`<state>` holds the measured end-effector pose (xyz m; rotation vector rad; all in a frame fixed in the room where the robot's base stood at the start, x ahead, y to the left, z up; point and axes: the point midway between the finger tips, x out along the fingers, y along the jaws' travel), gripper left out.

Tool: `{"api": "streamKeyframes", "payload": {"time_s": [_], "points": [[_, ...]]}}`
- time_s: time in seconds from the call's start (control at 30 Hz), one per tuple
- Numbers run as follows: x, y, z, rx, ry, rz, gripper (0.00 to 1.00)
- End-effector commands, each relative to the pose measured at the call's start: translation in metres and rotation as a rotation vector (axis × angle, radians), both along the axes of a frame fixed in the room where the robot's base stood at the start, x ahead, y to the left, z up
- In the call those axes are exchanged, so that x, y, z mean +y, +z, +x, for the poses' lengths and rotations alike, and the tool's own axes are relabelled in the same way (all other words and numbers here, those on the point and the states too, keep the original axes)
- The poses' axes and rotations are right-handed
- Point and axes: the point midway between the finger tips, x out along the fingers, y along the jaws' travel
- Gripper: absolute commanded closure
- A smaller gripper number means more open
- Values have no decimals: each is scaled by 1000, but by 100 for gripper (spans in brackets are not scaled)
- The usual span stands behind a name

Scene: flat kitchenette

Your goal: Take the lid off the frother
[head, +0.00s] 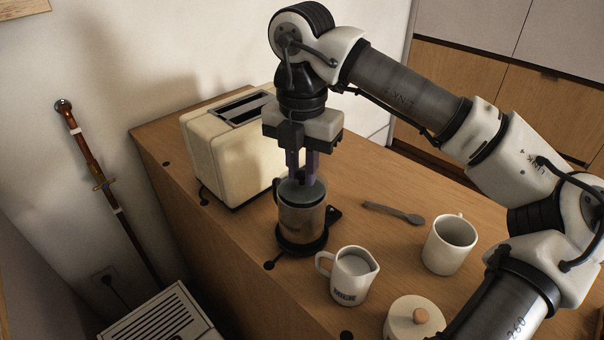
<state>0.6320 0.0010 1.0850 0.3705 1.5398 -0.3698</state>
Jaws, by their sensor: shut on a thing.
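The frother (301,222) is a metallic cylinder with a dark base, upright on the wooden counter. Its greyish lid (302,193) is at the top of the cylinder. My gripper (302,177) points straight down over the frother, with its fingers shut on the lid's small knob. The fingers hide most of the knob. I cannot tell whether the lid rests on the rim or is slightly raised.
A cream toaster (232,150) stands close behind and left of the frother. A milk jug (352,277), a white mug (449,245), a lidded pot (411,318) and a grey spoon (393,212) are to the right. Bare counter (375,185) lies behind the spoon.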

Motion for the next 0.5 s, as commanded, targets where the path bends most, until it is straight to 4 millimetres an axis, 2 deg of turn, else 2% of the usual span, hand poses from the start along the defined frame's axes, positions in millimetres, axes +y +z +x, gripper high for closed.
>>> {"api": "streamKeyframes", "payload": {"time_s": [0.17, 0.5], "points": [[0, 30, 1, -4, -3, -2, 100], [0, 115, 0, -4, -3, -4, 100]]}}
